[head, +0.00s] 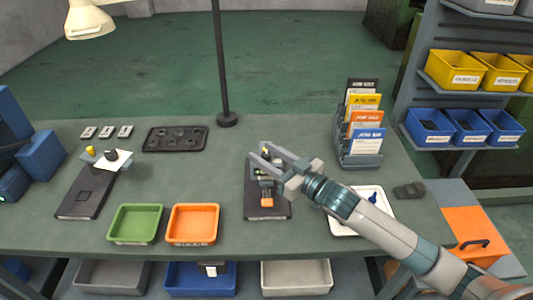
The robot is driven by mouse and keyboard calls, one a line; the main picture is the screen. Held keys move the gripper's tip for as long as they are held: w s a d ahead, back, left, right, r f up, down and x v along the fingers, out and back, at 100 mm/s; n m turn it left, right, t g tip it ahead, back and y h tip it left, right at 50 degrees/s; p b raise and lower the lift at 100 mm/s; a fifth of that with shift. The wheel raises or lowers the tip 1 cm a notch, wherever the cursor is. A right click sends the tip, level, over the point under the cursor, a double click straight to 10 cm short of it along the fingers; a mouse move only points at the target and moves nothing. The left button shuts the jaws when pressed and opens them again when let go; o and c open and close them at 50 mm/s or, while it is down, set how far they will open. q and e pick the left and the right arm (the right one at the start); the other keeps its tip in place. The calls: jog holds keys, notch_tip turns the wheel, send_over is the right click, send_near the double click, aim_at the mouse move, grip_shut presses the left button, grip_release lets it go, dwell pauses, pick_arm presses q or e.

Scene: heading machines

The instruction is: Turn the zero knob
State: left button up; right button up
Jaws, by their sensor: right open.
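My right gripper (261,154) is open over the far part of a dark flat device (282,209) in the middle of the table. Its two fingers point up and left and look empty. The device carries a small green-lit display, partly hidden by the gripper, and an orange part (267,202) near its front. A second dark device (80,197) on the left has a pale top plate with a yellow knob (91,150) and a black knob (110,155). I cannot tell which part is the zero knob. My left gripper is not in view.
A green tray (110,238) and an orange tray (169,240) lie at the front. A dark tray with round recesses (147,140) lies behind. A card rack (369,160) stands right of the gripper; a thin post (222,70) rises at the back edge.

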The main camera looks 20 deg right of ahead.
grip_shut()
jog(key=shift+m+t+h+p, duration=0.3)
jog(key=shift+m+h, duration=0.1)
jog(key=shift+h, duration=0.2)
jog(key=shift+m+h+p, duration=0.3)
jog(key=shift+m+h, duration=0.1)
jog(key=shift+h, duration=0.2)
jog(key=shift+a+m+t+h+p, duration=0.1)
jog(key=shift+m+t+h+p, duration=0.3)
jog(key=shift+m+h, duration=0.5)
jog(key=shift+m+t+h, duration=0.3)
jog(key=shift+m+h, duration=0.3)
jog(key=shift+h, duration=0.6)
jog(key=shift+m+h, duration=0.4)
jog(key=shift+h, duration=0.2)
jog(key=shift+m+h, duration=0.3)
jog(key=shift+h, duration=0.4)
